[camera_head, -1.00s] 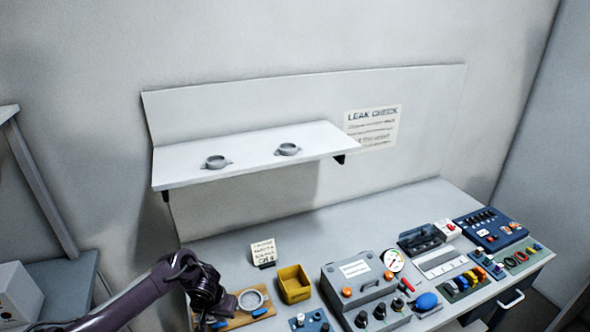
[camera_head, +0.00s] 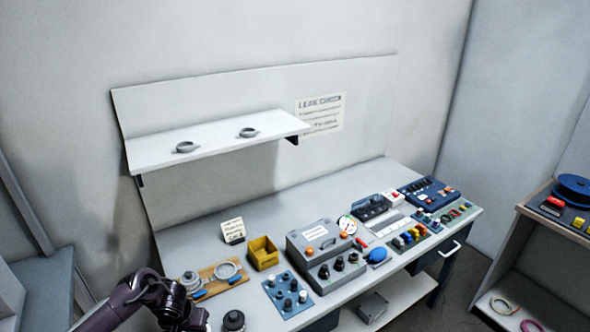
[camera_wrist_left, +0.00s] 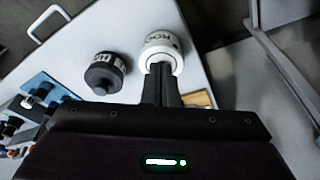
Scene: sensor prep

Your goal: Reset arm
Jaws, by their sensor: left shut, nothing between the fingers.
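My left arm comes in at the lower left of the head view, and its dark gripper (camera_head: 180,314) is low at the near-left end of the workbench (camera_head: 205,222). In the left wrist view the fingers (camera_wrist_left: 162,72) are together, with nothing between them. Their tips overlap the near end of a white labelled cylinder (camera_wrist_left: 163,46) in that picture; I cannot tell whether they touch it. A black labelled cylinder (camera_wrist_left: 103,76) stands just left of it, and it also shows in the head view (camera_head: 233,320). My right gripper is not in view.
A wooden board (camera_head: 222,284) with ring parts, a yellow bin (camera_head: 263,252) and a grey gauge box (camera_head: 312,240) stand on the bench. A wall shelf (camera_head: 215,146) holds two grey rings. Another shelf unit (camera_head: 530,262) stands at the right.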

